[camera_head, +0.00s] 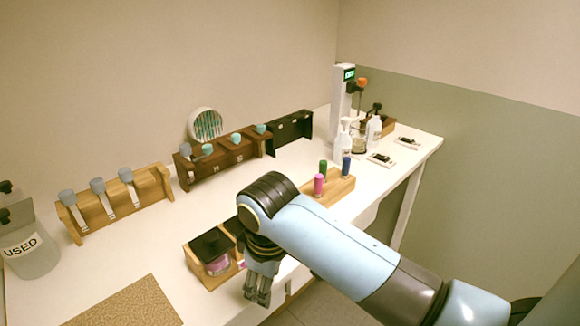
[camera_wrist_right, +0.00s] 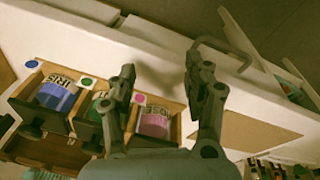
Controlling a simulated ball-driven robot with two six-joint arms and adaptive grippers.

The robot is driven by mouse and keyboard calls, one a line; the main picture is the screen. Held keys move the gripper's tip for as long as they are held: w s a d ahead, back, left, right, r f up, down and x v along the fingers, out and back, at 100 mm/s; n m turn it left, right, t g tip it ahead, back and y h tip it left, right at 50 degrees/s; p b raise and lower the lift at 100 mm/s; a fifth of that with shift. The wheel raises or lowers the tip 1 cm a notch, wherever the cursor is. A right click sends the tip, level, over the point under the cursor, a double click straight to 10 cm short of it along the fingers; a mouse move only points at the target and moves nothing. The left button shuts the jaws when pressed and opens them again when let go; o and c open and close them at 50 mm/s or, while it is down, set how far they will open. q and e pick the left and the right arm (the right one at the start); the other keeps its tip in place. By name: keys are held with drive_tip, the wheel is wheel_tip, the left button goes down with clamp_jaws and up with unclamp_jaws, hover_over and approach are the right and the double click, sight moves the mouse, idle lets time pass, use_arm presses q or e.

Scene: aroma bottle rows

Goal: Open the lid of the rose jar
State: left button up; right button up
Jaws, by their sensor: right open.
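The rose jar (camera_wrist_right: 153,122), with a pink label reading ROSE, sits in the end compartment of a small wooden rack (camera_wrist_right: 82,98) in the right wrist view. A jar with a pink label (camera_head: 218,265) under a dark lid (camera_head: 211,244) also shows in the head view, at the table's front edge. My right gripper (camera_wrist_right: 160,78) is open and empty, its fingers spread either side of the rose jar in the picture. In the head view my right gripper (camera_head: 258,292) points down beside the rack, right of the jar. My left gripper is not in view.
An iris jar (camera_wrist_right: 57,95) and a mostly hidden green-labelled jar share the rack. Wooden holders (camera_head: 118,205) with capped items stand along the back. A USED container (camera_head: 30,250) is at far left and a cork mat (camera_head: 130,304) at front. Capped vials (camera_head: 319,184) stand to the right.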

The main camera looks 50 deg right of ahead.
drive_tip(key=s+f+b, duration=0.2)
drive_tip(key=f, duration=0.6)
drive_tip(key=s+f+m+b, duration=0.1)
drive_tip(key=s+f+b, duration=0.1)
drive_tip(key=f, duration=0.6)
drive_tip(key=shift+s+b, duration=0.35)
drive_tip(key=shift+s, duration=0.4)
drive_tip(key=shift+d+f, duration=0.1)
drive_tip(key=shift+f, duration=0.05)
